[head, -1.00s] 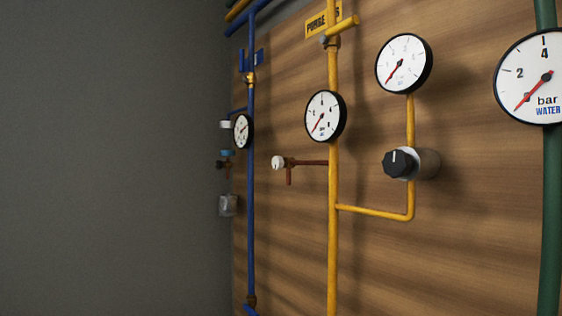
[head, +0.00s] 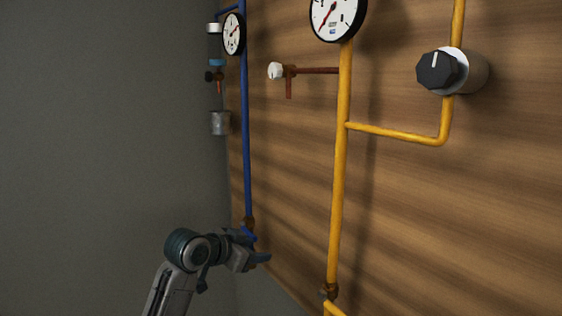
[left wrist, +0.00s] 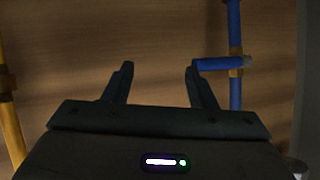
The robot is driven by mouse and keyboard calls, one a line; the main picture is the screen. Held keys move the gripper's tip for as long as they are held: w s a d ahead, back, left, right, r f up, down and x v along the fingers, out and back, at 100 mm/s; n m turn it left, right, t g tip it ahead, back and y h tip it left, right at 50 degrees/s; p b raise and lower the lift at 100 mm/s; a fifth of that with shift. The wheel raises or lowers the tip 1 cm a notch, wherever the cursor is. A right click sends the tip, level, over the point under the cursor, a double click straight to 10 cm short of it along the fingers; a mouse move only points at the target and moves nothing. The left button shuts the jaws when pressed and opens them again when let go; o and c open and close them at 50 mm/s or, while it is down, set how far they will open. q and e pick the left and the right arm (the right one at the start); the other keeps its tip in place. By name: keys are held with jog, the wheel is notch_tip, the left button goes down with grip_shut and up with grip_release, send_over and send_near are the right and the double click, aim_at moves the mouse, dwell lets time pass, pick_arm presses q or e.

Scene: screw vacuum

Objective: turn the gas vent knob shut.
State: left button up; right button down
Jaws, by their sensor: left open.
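A small white knob (head: 275,71) sits at the left end of a brown side pipe (head: 318,71) that branches off the yellow pipe (head: 341,180). A short brown spout points down beside it. This looks like the gas vent; I read no label on it. My left gripper (head: 258,247) is low at the left, well below the knob and apart from it. In the left wrist view, its two fingers (left wrist: 160,68) are spread with nothing between them. They face the wooden board. The white knob is not in the wrist view. My right gripper is not in view.
A blue handle (left wrist: 218,63) on the blue pipe (left wrist: 234,30) is very close to the right finger in the wrist view. A black knob (head: 437,70) sits on the yellow loop at right. Round gauges (head: 336,14) are above. The lower right board is bare.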

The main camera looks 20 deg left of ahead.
pick_arm(q)
notch_tip(320, 180, up, 11)
jog(key=w+m+t+h, duration=0.1)
jog(key=m, duration=0.1)
jog(key=m+t+h, duration=0.1)
jog(key=m+h, duration=0.2)
jog(key=m, duration=0.1)
send_near(273, 68)
jog(key=w+f, duration=0.6)
jog(key=f, duration=0.5)
jog(key=s+r+m+h, duration=0.2)
jog(key=s+r+m, duration=0.15)
jog(key=r, duration=0.55)
jog(key=shift+n+t, duration=0.3)
jog(key=shift+n, duration=0.15)
jog(key=p+x, duration=0.2)
jog(key=x, duration=0.2)
jog(key=p+x, duration=0.3)
jog(key=x, duration=0.1)
jog(key=shift+s+d+r, duration=0.15)
jog(key=shift+d+r, duration=0.1)
jog(key=shift+d, duration=0.15)
jog(key=shift+w+d, duration=0.4)
jog(key=shift+w, duration=0.15)
jog(key=shift+w+f, duration=0.15)
jog(key=shift+f, duration=0.05)
jog(key=c, duration=1)
